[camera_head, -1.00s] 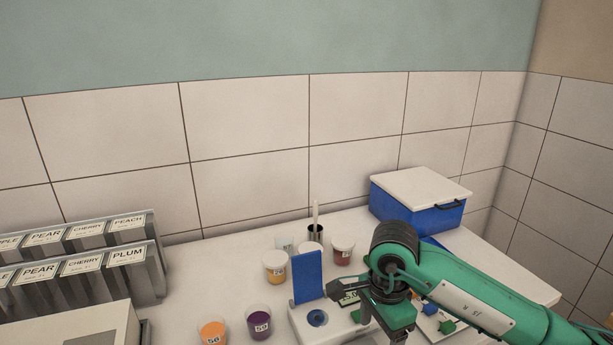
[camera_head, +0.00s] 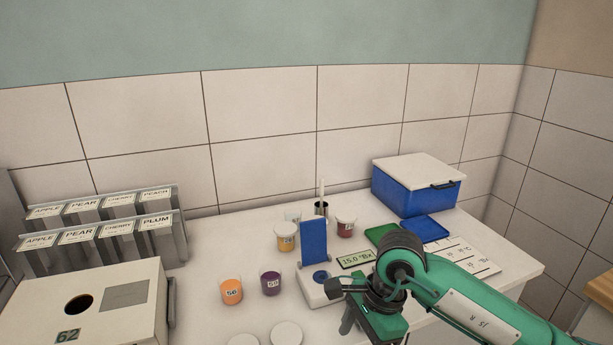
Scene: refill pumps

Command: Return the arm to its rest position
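My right arm comes in from the lower right, and its green and black gripper (camera_head: 358,326) points down over the front of the white table, just right of the refractometer-like white device (camera_head: 318,293) with a blue upright flap (camera_head: 314,243). The fingers are dark and partly hidden by the gripper body, so I cannot tell whether they are open or shut. I see nothing held in it. My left gripper is not in view.
An orange cup (camera_head: 231,291) and a purple cup (camera_head: 270,283) stand left of the device. Labelled dispensers (camera_head: 98,230) and a white box with a hole (camera_head: 130,294) are at left. A blue bin (camera_head: 416,190) with a white lid stands at back right, near green and blue trays (camera_head: 426,228).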

